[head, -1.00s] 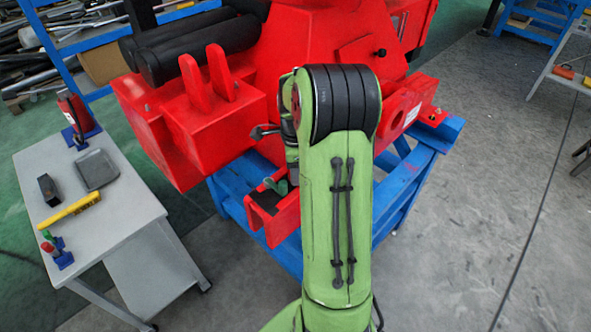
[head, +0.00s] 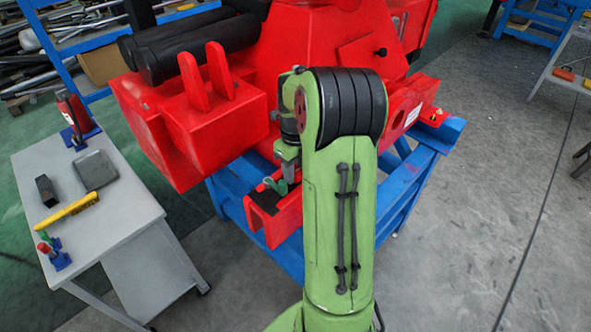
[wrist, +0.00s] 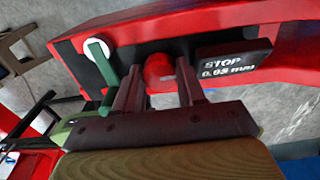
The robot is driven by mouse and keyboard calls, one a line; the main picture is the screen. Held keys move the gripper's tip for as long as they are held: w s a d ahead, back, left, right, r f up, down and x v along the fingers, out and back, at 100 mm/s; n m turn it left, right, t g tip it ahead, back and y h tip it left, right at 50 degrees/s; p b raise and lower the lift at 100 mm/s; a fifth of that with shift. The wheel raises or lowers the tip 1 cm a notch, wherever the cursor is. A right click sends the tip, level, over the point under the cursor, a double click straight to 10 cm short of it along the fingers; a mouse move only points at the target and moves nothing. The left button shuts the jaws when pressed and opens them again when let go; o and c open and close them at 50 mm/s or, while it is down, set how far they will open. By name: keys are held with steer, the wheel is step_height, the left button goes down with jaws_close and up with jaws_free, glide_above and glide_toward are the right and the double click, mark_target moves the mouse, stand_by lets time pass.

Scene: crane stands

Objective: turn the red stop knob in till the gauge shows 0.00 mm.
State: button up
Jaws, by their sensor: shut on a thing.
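In the wrist view the red stop knob (wrist: 158,67) sits on a dark plate on the red beam (wrist: 290,20). My gripper (wrist: 156,82) has one grey finger on each side of the knob and is shut on it. To the right of the knob, the gauge (wrist: 235,60) reads STOP and about 0.08 mm; the last digit is slightly blurred. In the head view my gripper (head: 287,178) is down at the red bracket (head: 262,222), largely hidden by my arm. The knob and gauge do not show there.
A green lever (wrist: 108,68) with a white round end stands just left of my fingers. The large red machine (head: 210,120) rests on a blue stand (head: 405,195). A grey table (head: 110,225) with tools stands at left.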

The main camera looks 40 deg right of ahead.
steer(key=shift+m, duration=0.8)
steer(key=shift+r, duration=0.1)
steer(key=o, duration=1.1)
steer(key=shift+c, duration=0.2)
